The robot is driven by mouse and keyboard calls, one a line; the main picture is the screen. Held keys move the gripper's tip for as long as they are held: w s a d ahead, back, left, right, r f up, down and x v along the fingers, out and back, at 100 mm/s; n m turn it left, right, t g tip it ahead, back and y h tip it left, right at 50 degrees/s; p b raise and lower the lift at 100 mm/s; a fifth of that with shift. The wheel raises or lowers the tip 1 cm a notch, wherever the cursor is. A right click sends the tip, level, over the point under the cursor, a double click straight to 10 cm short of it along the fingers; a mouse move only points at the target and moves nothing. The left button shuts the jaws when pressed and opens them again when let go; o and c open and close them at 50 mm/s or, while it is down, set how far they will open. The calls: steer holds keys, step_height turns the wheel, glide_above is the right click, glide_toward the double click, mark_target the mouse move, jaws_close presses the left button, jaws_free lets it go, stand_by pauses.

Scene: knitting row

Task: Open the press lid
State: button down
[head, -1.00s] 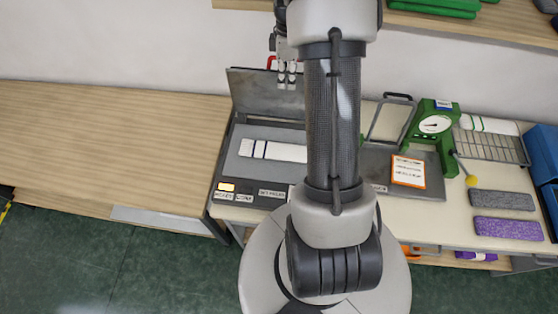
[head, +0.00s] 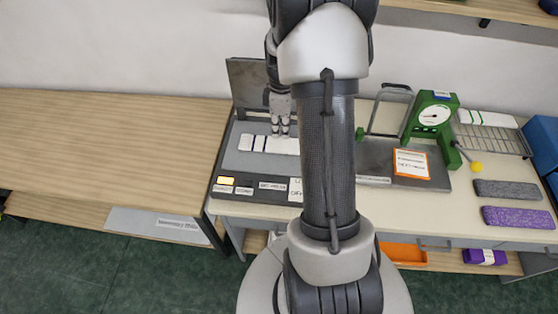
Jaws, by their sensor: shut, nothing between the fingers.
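The press lid (head: 245,84) is a flat grey panel. It stands raised at the back of the press, its right part hidden behind my arm. The grey press bed (head: 233,158) lies uncovered in front of it. A white knitted strip with dark stripes (head: 260,144) lies on the bed, its right end hidden by my arm. My gripper (head: 279,133) is shut and empty. It points down in front of the lid and overlaps the strip in this view; I cannot tell how high above the strip it is.
A bare wooden table (head: 110,140) is at left. Right of my arm are a grey plate with an orange-edged card (head: 411,163), a green dial gauge (head: 432,120), a wire rack (head: 497,140), grey (head: 507,189) and purple (head: 517,217) knitted pieces, and a blue bin (head: 543,148).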

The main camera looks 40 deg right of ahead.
step_height(320, 180, down, 6)
steer(key=s+a+t+h+b, duration=0.1)
steer(key=a+t+h+b, duration=0.1)
steer(key=b, duration=0.6)
steer(key=shift+s+r, duration=0.15)
steer(key=shift+s, duration=0.25)
steer(key=shift+r, duration=0.1)
